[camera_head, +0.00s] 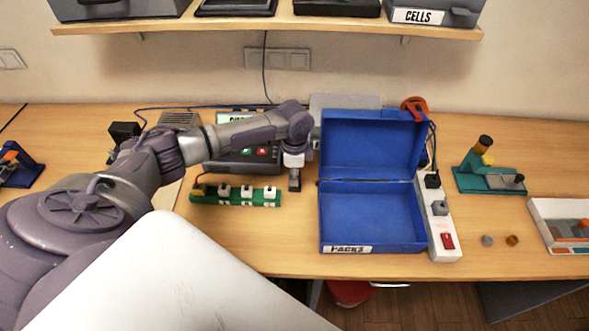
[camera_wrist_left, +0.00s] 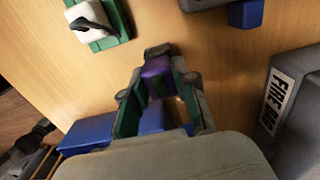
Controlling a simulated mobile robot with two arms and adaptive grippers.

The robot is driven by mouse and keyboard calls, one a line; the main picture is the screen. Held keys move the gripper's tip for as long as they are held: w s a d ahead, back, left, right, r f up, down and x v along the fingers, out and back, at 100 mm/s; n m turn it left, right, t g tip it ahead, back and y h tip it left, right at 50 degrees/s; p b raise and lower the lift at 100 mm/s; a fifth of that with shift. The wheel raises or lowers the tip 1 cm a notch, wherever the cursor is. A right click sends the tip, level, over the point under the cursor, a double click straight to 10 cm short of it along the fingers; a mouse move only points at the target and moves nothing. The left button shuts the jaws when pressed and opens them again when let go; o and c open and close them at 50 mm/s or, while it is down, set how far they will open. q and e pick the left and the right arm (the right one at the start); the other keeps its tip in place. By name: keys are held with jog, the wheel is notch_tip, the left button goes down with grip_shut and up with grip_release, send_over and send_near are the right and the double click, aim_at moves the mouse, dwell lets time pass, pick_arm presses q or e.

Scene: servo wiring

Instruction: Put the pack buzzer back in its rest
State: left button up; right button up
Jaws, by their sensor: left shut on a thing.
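My left gripper (camera_head: 295,184) is low over the table, between the green rail and the open blue case. In the left wrist view its fingers (camera_wrist_left: 160,98) are shut on a small blue-purple block (camera_wrist_left: 157,68). The block may be the pack buzzer, but its markings are not readable. The fingers hide part of it. In the head view the held thing is too small to make out. I cannot tell which thing is the buzzer's rest. A blue part (camera_wrist_left: 245,14) shows by a dark grey edge at the top of the wrist view.
A green rail (camera_head: 235,203) with several white blocks lies left of the gripper. The blue case (camera_head: 372,222) labelled PACKS stands open and empty at right. A console (camera_head: 233,163) is partly behind my arm. A grey box (camera_wrist_left: 298,100) labelled FIRE BAG is close by. A power strip (camera_head: 442,225) stands beyond the case.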

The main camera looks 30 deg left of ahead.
pick_arm(q)
jog(key=shift+f+b, duration=0.3)
jog(key=shift+f, duration=0.3)
jog(key=o, duration=1.1)
jog(key=shift+c, duration=0.2)
notch_tip(320, 180, up, 12)
jog(key=shift+s, duration=0.1)
